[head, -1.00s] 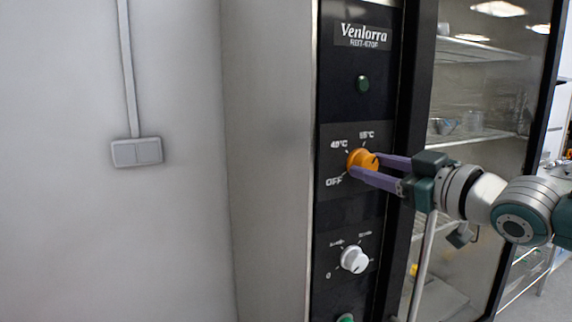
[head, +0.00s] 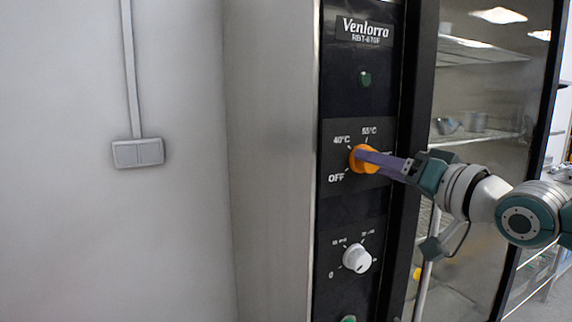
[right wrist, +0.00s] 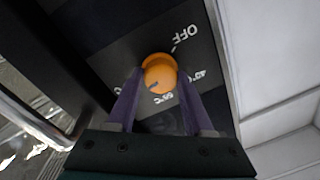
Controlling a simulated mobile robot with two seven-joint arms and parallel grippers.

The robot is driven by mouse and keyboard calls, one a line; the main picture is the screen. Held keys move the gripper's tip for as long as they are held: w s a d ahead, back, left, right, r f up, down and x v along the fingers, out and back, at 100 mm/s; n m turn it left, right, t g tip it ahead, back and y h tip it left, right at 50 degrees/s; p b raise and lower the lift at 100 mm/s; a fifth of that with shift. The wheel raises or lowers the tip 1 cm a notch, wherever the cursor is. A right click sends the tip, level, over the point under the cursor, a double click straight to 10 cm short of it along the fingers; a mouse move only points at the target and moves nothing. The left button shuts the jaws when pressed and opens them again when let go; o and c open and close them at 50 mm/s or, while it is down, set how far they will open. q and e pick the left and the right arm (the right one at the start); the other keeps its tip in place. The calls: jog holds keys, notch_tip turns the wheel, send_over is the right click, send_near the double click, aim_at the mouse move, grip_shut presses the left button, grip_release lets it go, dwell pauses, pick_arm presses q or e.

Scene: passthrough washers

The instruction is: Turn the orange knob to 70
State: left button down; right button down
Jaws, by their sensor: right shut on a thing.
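The orange knob (head: 354,160) is on the dark control panel (head: 345,108), with OFF, 40°C and 55°C printed around it. A further label at its right is mostly hidden behind my right gripper. My right gripper (head: 363,158) comes in from the right, shut on the knob, with its purple fingers nearly overlapping in the head view. In the right wrist view the fingers (right wrist: 159,77) flank the knob (right wrist: 162,68) on both sides. A dark mark on the knob points down and slightly left there, near the 55°C label. My left gripper is not in view.
A white knob (head: 356,259) and a green button (head: 348,319) sit below on the panel, and a green lamp (head: 365,79) above. A glass door with a vertical handle (head: 424,270) is right of the panel. A wall switch (head: 138,152) is at the left.

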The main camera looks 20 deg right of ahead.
jog(key=shift+m, duration=0.6)
jog(key=shift+c, duration=1.5)
grip_release()
jog(key=shift+s, duration=0.1)
jog(key=s+d, duration=0.1)
jog(key=s, duration=0.8)
jog(key=shift+s+d+f+b, duration=0.15)
jog(key=shift+s+f+b, duration=0.05)
jog(key=shift+s+b, duration=0.15)
